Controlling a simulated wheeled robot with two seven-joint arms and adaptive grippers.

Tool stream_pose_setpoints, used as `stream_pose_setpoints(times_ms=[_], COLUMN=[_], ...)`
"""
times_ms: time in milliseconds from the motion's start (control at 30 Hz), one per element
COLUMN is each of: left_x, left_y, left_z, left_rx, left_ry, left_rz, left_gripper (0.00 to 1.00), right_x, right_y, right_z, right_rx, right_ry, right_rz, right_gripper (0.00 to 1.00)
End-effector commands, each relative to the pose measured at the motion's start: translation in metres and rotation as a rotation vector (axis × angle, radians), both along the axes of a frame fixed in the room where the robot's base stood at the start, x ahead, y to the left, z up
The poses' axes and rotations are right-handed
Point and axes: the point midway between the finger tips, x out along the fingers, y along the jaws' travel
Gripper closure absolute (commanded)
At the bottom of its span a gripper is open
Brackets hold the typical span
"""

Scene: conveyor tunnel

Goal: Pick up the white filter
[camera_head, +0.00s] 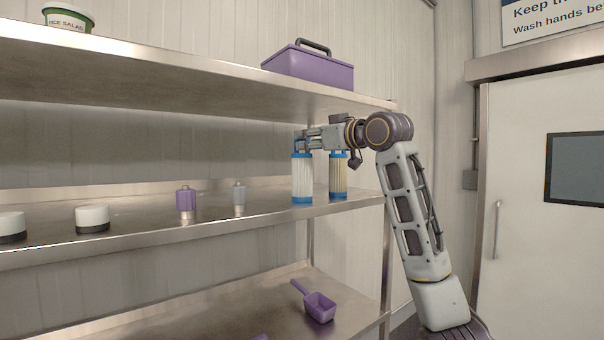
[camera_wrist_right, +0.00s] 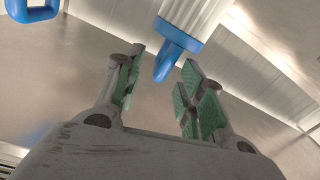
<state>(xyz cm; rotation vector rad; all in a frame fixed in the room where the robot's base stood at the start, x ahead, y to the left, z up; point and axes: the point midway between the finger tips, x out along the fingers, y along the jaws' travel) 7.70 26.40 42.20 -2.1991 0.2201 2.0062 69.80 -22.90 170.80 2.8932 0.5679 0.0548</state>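The white filter (camera_head: 302,178) has blue end caps and stands upright on the middle shelf (camera_head: 140,240). A second, more cream-coloured filter (camera_head: 338,178) with blue caps stands to its right. My right gripper (camera_head: 300,141) is at the top of the white filter, reaching in from the right. In the wrist view its green-padded fingers (camera_wrist_right: 162,62) are apart. The blue top handle (camera_wrist_right: 166,60) of a white-bodied filter (camera_wrist_right: 188,14) reaches between the fingertips, with a gap visible on each side. My left gripper is not in view.
A purple-and-metal item (camera_head: 186,200) and a grey one (camera_head: 239,197) stand left of the filters. White-and-black jars (camera_head: 92,217) are further left. The upper shelf (camera_head: 200,72) is close above my right gripper, bearing a purple box (camera_head: 310,66). Another blue handle (camera_wrist_right: 32,10) shows in the wrist view.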

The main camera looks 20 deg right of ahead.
Motion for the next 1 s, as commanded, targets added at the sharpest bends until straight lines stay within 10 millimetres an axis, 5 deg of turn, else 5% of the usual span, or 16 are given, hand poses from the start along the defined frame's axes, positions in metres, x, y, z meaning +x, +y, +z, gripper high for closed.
stream_pose_setpoints(times_ms=[400, 900, 1000], left_x=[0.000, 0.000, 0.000], left_y=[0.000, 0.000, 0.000], left_z=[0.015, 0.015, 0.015], left_rx=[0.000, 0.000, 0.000], left_ry=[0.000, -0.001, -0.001], left_rz=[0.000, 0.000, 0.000], left_gripper=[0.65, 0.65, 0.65], right_x=[0.028, 0.029, 0.029], right_y=[0.011, 0.012, 0.012], right_z=[0.002, 0.001, 0.001], right_rx=[0.001, 0.000, 0.000], right_ry=[0.000, 0.000, 0.000], right_rz=[0.000, -0.001, -0.001], right_gripper=[0.61, 0.61, 0.74])
